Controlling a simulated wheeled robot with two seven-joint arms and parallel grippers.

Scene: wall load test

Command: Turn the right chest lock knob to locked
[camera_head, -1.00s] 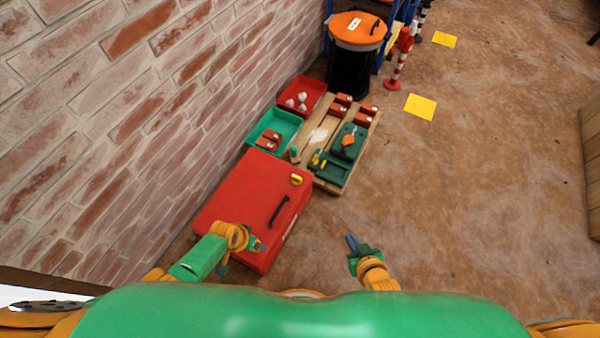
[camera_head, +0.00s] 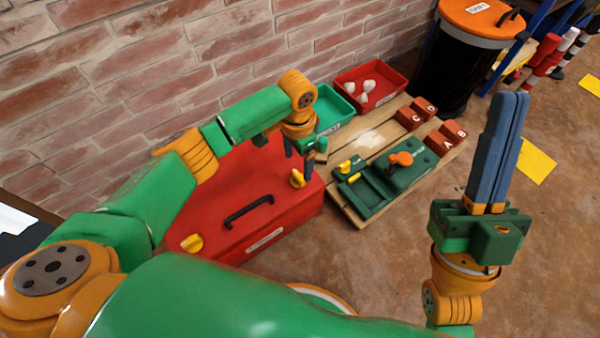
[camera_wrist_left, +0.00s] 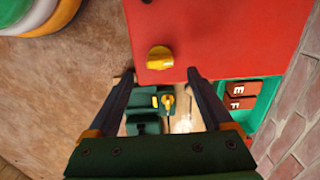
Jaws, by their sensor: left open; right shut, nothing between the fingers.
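The red chest (camera_head: 258,190) has a black handle (camera_head: 248,212) on its lid. Its right lock knob (camera_head: 298,178) is yellow, near the lid's right corner; it also shows in the left wrist view (camera_wrist_left: 160,57). A second yellow knob (camera_head: 192,243) is at the left front. My left gripper (camera_head: 298,164) is open and points down by the right knob. In the left wrist view the left fingertips (camera_wrist_left: 160,74) flank the knob's lower edge, with gaps on both sides; contact is not visible. My right gripper (camera_head: 516,98) is shut and empty, raised at the right, away from the chest.
A wooden pallet (camera_head: 350,212) with green fixtures and red blocks lies right of the chest. A green bin (camera_head: 330,108) and a red bin (camera_head: 372,85) stand behind, by the brick wall (camera_head: 150,60). A black barrel (camera_head: 465,65) is beyond. Floor at lower right is clear.

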